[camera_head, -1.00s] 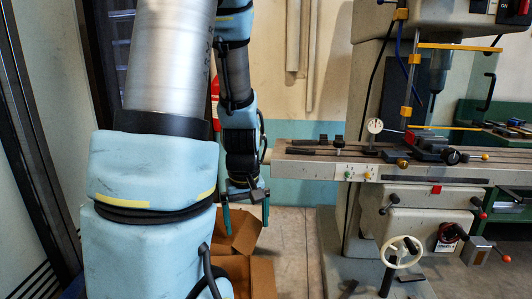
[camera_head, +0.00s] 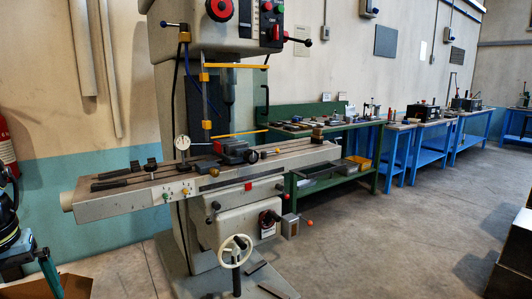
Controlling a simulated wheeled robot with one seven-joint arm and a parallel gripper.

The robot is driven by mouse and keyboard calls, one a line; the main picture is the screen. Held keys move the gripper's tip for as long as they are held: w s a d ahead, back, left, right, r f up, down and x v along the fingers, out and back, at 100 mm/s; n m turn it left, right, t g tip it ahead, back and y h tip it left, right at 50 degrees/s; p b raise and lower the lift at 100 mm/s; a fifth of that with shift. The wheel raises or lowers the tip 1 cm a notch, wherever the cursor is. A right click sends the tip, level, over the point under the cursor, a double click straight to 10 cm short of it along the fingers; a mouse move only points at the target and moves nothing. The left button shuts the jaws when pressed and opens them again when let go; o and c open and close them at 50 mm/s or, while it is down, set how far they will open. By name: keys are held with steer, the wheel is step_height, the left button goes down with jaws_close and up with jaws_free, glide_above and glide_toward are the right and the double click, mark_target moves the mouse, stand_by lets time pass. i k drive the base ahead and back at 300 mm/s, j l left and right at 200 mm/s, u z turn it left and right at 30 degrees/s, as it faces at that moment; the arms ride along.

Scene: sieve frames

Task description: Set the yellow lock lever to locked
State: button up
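The milling machine (camera_head: 195,110) stands left of centre with its long table (camera_head: 130,196) running across it. Yellow parts on it are an upper bar (camera_head: 237,66), a lower bar (camera_head: 240,132) and small knobs, one on the table's front (camera_head: 185,192). I cannot tell which is the lock lever, or its setting. My gripper (camera_head: 50,274) is only partly in view at the lower left edge. One teal finger shows, left of and below the machine table and apart from it. I cannot tell its opening.
A white handwheel (camera_head: 235,251) and red-tipped handles (camera_head: 308,222) stick out from the machine's front. A cardboard box (camera_head: 72,287) lies at lower left. A green bench (camera_head: 338,178) and blue benches (camera_head: 400,150) line the wall.

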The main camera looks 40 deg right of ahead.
mark_target(264, 154)
steer(key=i+l, duration=0.1)
steer(key=l, duration=0.3)
steer(key=i+l, duration=0.1)
steer(key=l, duration=0.25)
steer(key=i+l, duration=0.1)
steer(key=l, duration=0.3)
steer(key=i+l, duration=0.15)
steer(key=l, duration=0.25)
